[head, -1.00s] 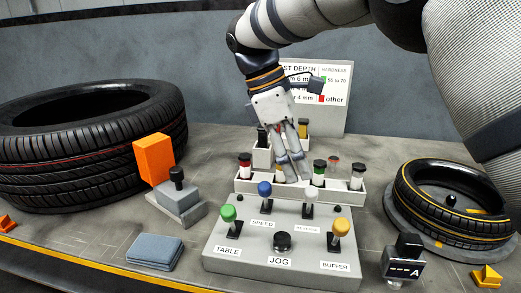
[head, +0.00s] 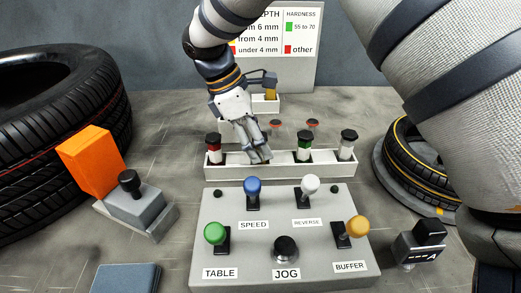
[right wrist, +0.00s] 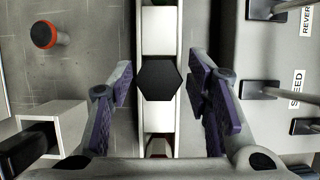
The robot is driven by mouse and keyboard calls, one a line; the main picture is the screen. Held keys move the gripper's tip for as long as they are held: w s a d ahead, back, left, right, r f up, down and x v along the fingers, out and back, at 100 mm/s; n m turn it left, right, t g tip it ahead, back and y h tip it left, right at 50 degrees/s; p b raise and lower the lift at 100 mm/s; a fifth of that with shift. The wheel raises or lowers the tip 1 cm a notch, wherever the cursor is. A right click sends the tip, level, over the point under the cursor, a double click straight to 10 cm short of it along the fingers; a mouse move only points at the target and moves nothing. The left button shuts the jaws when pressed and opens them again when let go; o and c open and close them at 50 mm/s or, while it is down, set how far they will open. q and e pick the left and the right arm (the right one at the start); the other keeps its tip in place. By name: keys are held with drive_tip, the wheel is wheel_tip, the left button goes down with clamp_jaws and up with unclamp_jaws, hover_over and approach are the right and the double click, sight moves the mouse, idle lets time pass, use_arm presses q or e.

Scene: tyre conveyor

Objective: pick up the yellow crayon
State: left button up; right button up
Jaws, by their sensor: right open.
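My right gripper (head: 258,155) reaches down into the rack between the red and green crayons and covers the slot there. In the right wrist view a black hexagonal cap (right wrist: 158,78) lies between the open fingers of the right gripper (right wrist: 162,88), with gaps on both sides. The yellow body of this crayon is hidden from above. My left gripper is out of view.
The control panel (head: 280,222) with several coloured levers is close in front of the rack. A grey stand with an orange plate (head: 90,160) and a large tyre (head: 50,130) are at left. A smaller tyre (head: 408,160) is at right.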

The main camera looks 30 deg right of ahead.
drive_tip(key=shift+s+d+f, duration=0.1)
drive_tip(key=shift+d+f, duration=0.1)
drive_tip(key=shift+f, duration=0.45)
clamp_jaws()
drive_tip(key=shift+r, duration=0.15)
wheel_tip(320, 180, up, 2)
drive_tip(key=shift+r, duration=0.2)
drive_tip(key=a+r, duration=1)
drive_tip(key=a, duration=0.4)
drive_tip(key=shift+s+r, duration=0.2)
drive_tip(key=shift+s, duration=0.15)
